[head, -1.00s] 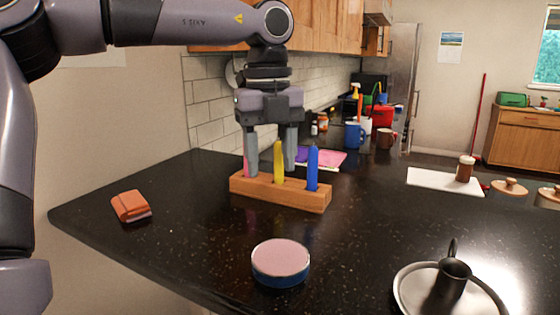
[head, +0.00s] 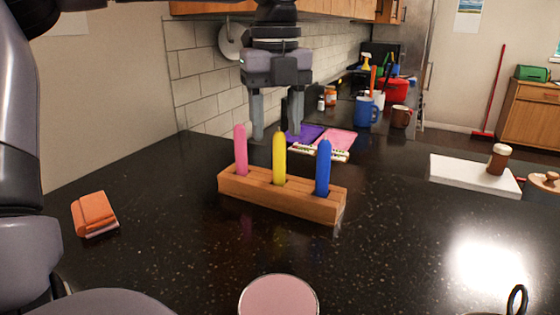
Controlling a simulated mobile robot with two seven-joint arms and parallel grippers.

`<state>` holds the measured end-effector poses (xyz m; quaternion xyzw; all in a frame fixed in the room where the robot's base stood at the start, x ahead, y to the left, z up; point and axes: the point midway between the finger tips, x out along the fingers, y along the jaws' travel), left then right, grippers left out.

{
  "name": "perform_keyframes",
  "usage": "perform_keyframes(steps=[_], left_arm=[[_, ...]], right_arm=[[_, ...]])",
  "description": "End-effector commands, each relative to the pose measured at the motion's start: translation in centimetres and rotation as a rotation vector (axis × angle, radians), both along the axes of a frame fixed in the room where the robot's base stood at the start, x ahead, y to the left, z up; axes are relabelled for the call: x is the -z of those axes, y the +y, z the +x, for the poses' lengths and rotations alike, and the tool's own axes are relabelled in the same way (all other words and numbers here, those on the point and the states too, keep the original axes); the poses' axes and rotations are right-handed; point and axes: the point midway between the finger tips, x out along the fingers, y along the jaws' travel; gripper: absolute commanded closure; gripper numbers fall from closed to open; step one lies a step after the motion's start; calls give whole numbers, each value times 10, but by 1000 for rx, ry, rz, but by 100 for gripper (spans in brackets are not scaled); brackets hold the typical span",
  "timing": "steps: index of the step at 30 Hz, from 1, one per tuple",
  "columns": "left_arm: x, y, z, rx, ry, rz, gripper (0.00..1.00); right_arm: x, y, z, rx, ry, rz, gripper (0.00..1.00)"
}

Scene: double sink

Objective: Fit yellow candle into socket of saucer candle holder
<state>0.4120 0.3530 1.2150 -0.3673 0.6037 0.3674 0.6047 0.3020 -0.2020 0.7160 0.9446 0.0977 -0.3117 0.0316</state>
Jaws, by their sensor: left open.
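The yellow candle (head: 279,160) stands upright in the middle of a wooden block (head: 261,196), between a pink candle (head: 241,152) on its left and a blue candle (head: 323,169) on its right. My left gripper (head: 277,136) is open and empty, with its fingers pointing down. Its fingertips are above and behind the block, around the yellow candle's upper part in the picture; I see no contact. Of the saucer candle holder, only the dark handle loop (head: 516,299) and a sliver of rim show at the bottom right; its socket is out of view. My right gripper is not in view.
A round pink-topped tin (head: 279,297) stands at the front edge of the view. An orange wallet-like item (head: 95,213) lies at the left. A white board (head: 473,174) with a brown-and-white jar (head: 498,158) is at the right. The dark counter between is clear.

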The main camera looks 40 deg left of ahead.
Motion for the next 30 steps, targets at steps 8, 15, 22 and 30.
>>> perform_keyframes(steps=[8, 15, 22, 30], left_arm=[[32, -3, 0, 2, 6, -3, 48], [64, -5, 2, -1, 2, -2, 48], [69, -4, 2, -2, 0, -1, 48], [68, -4, 2, -2, 0, -1, 100]], right_arm=[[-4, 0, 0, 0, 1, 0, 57], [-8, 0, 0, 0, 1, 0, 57], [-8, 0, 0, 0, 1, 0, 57], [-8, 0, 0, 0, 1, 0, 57]])
